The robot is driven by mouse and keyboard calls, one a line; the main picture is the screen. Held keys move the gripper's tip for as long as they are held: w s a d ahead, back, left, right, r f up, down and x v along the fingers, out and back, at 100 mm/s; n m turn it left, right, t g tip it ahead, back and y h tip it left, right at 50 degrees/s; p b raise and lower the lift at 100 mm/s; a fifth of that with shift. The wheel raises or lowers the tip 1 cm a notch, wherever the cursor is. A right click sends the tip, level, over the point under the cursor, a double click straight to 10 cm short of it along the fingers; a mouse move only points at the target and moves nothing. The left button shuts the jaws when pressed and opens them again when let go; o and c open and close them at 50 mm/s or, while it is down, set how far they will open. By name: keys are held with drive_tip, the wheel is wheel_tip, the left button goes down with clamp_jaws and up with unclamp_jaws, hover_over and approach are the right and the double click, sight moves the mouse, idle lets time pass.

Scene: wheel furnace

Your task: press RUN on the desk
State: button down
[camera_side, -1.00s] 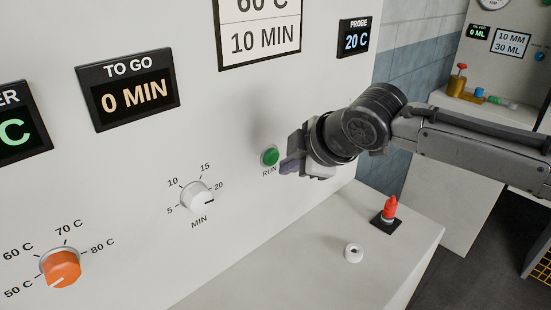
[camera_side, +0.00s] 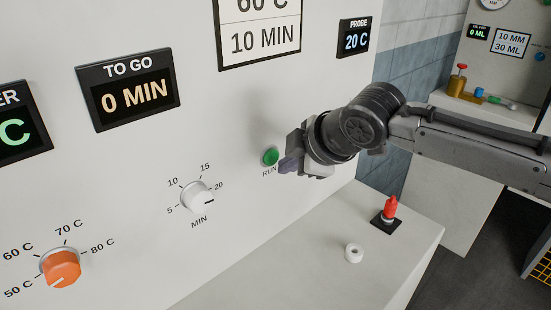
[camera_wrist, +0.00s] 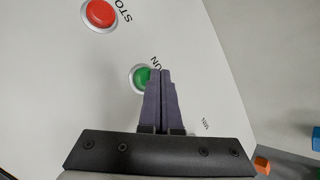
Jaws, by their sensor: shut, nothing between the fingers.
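The green RUN button (camera_side: 271,156) is on the white upright panel, with the word RUN below it. It also shows in the wrist view (camera_wrist: 139,78), partly hidden behind my fingers. My gripper (camera_side: 284,165) is shut and empty, its fingertips pointing at the panel just right of the button in the side view. In the wrist view the fingertips (camera_wrist: 160,72) overlap the right part of the button. I cannot tell whether they touch it. The displays read TO GO 0 MIN (camera_side: 130,88) and PROBE 20 C (camera_side: 355,37).
A red STOP button (camera_wrist: 100,13) is near RUN. The white MIN dial (camera_side: 197,196) and orange temperature dial (camera_side: 61,268) are on the panel to the left. A red-topped item (camera_side: 389,209) and a white ring (camera_side: 354,253) stand on the ledge below.

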drive_tip(key=shift+w+a, duration=0.2)
drive_tip(key=shift+w+a, duration=0.3)
idle(0.8)
drive_tip(key=shift+s+d, duration=0.6)
drive_tip(key=shift+s, duration=0.05)
drive_tip(key=s+d, duration=0.4)
drive_tip(key=shift+d, duration=0.15)
idle(0.5)
idle(0.7)
